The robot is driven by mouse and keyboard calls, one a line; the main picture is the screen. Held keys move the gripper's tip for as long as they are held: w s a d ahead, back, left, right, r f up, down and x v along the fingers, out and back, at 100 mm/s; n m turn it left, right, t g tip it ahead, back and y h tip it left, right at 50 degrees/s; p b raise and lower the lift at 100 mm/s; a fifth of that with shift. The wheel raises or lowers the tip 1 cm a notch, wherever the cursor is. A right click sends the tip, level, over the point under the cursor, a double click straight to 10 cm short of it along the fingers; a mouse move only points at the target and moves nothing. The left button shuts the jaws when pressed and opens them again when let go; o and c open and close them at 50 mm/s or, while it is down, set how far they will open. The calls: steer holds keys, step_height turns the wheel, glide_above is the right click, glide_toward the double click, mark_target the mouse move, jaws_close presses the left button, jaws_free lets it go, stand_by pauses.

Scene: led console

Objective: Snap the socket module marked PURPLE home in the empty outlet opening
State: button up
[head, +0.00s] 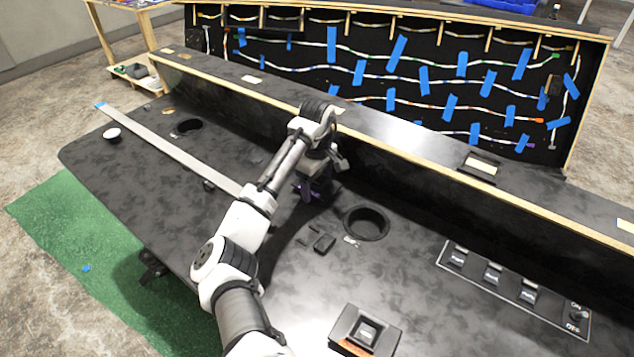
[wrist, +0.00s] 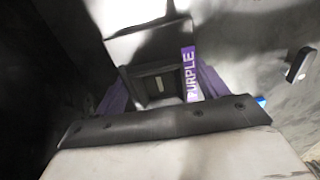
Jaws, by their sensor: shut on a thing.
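The socket module marked PURPLE (wrist: 158,88) shows in the wrist view as a dark socket with a pale block above it and a purple label reading PURPLE on its right. Purple parts flank it on both sides; I cannot tell whether they belong to the module or the fingers. My gripper (head: 317,188) is shut on the module, low over the black console near its upright back panel. In the head view the arm and gripper mostly hide the module. I cannot make out the empty outlet opening in either view, nor whether the module touches anything.
A round recess (head: 366,222) lies right of my gripper, with small dark pieces (head: 322,242) nearby. A switch panel (head: 515,285) is farther right and a dark box (head: 365,332) stands at the front. A long pale strip (head: 170,149) lies on the left.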

steer(key=shift+f, duration=0.15)
steer(key=o, duration=1.1)
steer(key=shift+s+f, duration=0.1)
steer(key=shift+o, duration=0.2)
step_height(320, 180, up, 15)
steer(key=p, duration=0.1)
steer(key=shift+d+f, duration=0.15)
